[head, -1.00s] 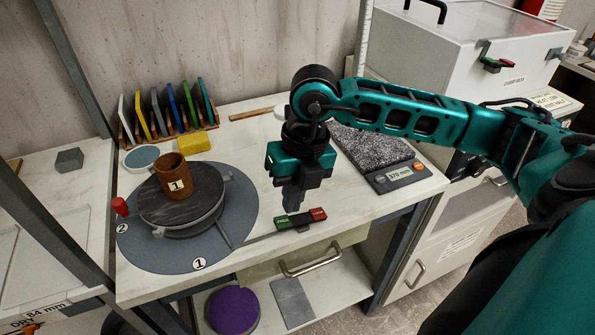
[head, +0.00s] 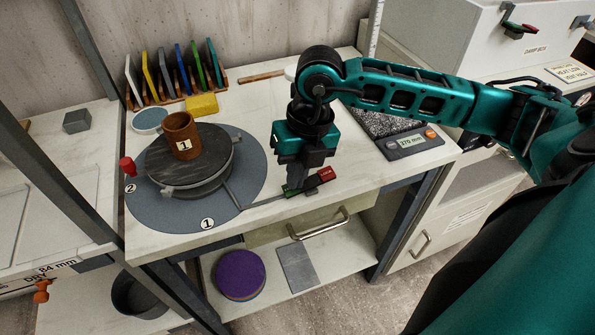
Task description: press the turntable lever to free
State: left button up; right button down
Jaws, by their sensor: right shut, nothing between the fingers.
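The turntable (head: 188,176) is a dark round wheel on a grey round base at the left of the bench. A brown clay cylinder (head: 183,146) labelled 1 stands on it. The lever is a small rocker with a red end (head: 326,174) marked lock and a green end (head: 288,191), at the bench's front edge. A thin rod joins it to the turntable. My right gripper (head: 293,188) is shut and empty, pointing down at the green end, seemingly touching it. Its fingers partly hide the green end and the rocker's middle. My left gripper is out of view.
A rack of coloured slabs (head: 180,75), a yellow block (head: 202,105) and a pale blue disc (head: 150,121) are behind the turntable. A red knob (head: 127,166) stands at its left. A scale (head: 411,142) is right of my gripper.

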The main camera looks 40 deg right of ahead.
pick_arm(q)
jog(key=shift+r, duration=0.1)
pick_arm(e)
jog(key=shift+d, duration=0.1)
jog(key=shift+s+d+r, duration=0.2)
jog(key=shift+d+r, duration=0.15)
jog(key=shift+d, duration=0.3)
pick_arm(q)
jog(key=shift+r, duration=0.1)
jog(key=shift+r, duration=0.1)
pick_arm(e)
jog(key=shift+r, duration=0.1)
